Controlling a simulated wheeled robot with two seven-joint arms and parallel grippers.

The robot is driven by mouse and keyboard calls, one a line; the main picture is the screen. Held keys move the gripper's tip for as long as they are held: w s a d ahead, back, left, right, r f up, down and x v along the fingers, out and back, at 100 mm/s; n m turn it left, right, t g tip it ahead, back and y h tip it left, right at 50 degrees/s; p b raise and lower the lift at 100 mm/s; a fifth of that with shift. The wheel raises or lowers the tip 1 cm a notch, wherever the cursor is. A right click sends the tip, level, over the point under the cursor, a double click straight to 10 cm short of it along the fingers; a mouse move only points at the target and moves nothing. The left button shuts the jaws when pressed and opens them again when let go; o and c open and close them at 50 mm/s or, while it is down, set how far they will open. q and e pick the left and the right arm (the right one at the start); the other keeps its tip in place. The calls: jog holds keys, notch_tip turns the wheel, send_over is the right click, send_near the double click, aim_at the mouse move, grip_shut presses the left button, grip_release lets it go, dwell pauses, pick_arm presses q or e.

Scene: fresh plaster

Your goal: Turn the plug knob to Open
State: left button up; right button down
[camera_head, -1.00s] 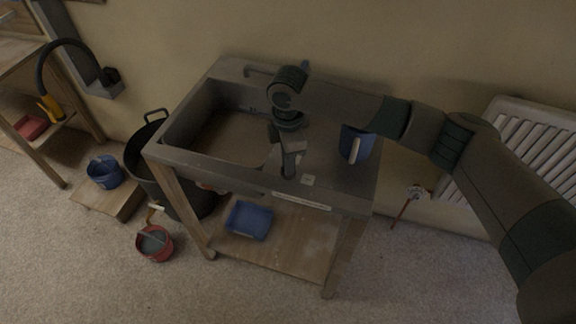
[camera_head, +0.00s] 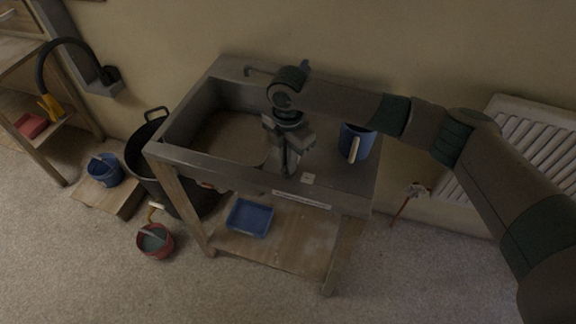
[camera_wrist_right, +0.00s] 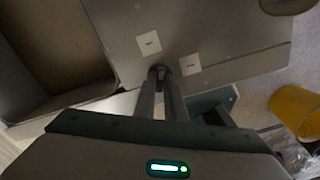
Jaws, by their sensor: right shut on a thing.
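The plug knob (camera_wrist_right: 160,70) is a small dark piece on the grey sink unit's flat top, right of the basin. It is mostly hidden by my fingers. My right gripper (camera_head: 287,171) points down at the front of the unit and is shut on the knob; the fingertips also show in the right wrist view (camera_wrist_right: 163,76). Two small white labels lie beside the knob, one (camera_wrist_right: 149,43) and another (camera_wrist_right: 190,64); their print is too small to read. In the head view one label (camera_head: 308,179) shows right of the fingers. My left gripper is not in view.
The sink unit (camera_head: 215,168) has an open basin on the left. A blue mug-like container (camera_head: 357,142) stands on its top at right. Below are a blue tray (camera_head: 249,217), a black bin (camera_head: 150,150) and a red bucket (camera_head: 155,241). A radiator (camera_head: 530,135) is at right.

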jog(key=n, duration=0.3)
jog(key=shift+n, duration=1.4)
jog(key=c, duration=1.8)
grip_release()
jog(key=shift+o, duration=0.2)
jog(key=shift+r, duration=0.1)
notch_tip(320, 180, up, 12)
jog(key=p, duration=1)
